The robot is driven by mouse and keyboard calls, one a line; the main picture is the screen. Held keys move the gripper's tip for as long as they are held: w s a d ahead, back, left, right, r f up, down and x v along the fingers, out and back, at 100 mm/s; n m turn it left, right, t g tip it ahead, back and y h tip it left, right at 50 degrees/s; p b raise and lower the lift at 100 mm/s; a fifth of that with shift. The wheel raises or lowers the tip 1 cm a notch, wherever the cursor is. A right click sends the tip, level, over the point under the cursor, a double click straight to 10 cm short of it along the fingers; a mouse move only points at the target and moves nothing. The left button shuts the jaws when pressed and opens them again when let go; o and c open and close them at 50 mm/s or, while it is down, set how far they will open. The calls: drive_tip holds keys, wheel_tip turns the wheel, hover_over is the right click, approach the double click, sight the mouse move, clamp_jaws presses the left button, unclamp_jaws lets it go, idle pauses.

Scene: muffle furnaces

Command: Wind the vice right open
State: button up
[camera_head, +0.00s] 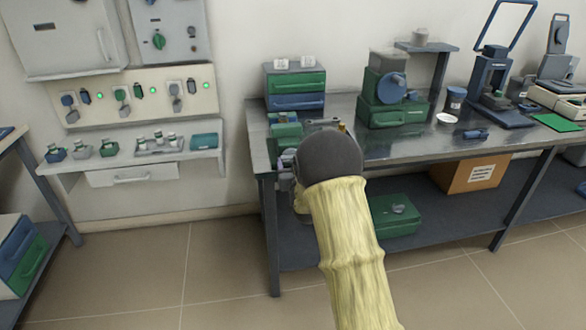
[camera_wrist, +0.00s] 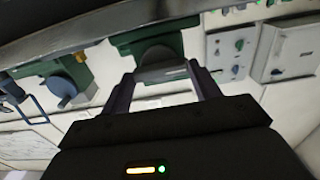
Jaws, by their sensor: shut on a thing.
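The green vice (camera_head: 286,130) stands at the left front corner of the grey workbench (camera_head: 350,150). In the wrist view its green body (camera_wrist: 150,44) hangs at the top centre, just beyond my fingers. My gripper (camera_wrist: 165,80) has its two dark fingers apart, with a pale metal bar, seemingly the vice handle (camera_wrist: 162,73), across between them near the tips. It is shut on that bar. In the head view my dark wrist and pale sleeve hide the gripper, the handle and the vice's front. The jaw gap cannot be made out.
A green machine with a blue wheel (camera_head: 390,88) stands right of the vice, and green and blue drawers (camera_head: 295,88) stand behind it. A green case (camera_head: 395,215) and a cardboard box (camera_head: 468,173) lie on the lower shelf. The floor left of the bench is clear.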

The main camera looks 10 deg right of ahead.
drive_tip(key=n+b, duration=0.5)
drive_tip(key=n, duration=0.6)
drive_tip(key=shift+a+f, duration=0.1)
idle(0.5)
drive_tip(key=o, duration=1)
drive_tip(key=shift+s, duration=0.1)
drive_tip(key=s, duration=1.7)
drive_tip(key=shift+s+p, duration=0.1)
drive_tip(key=shift+p, duration=0.3)
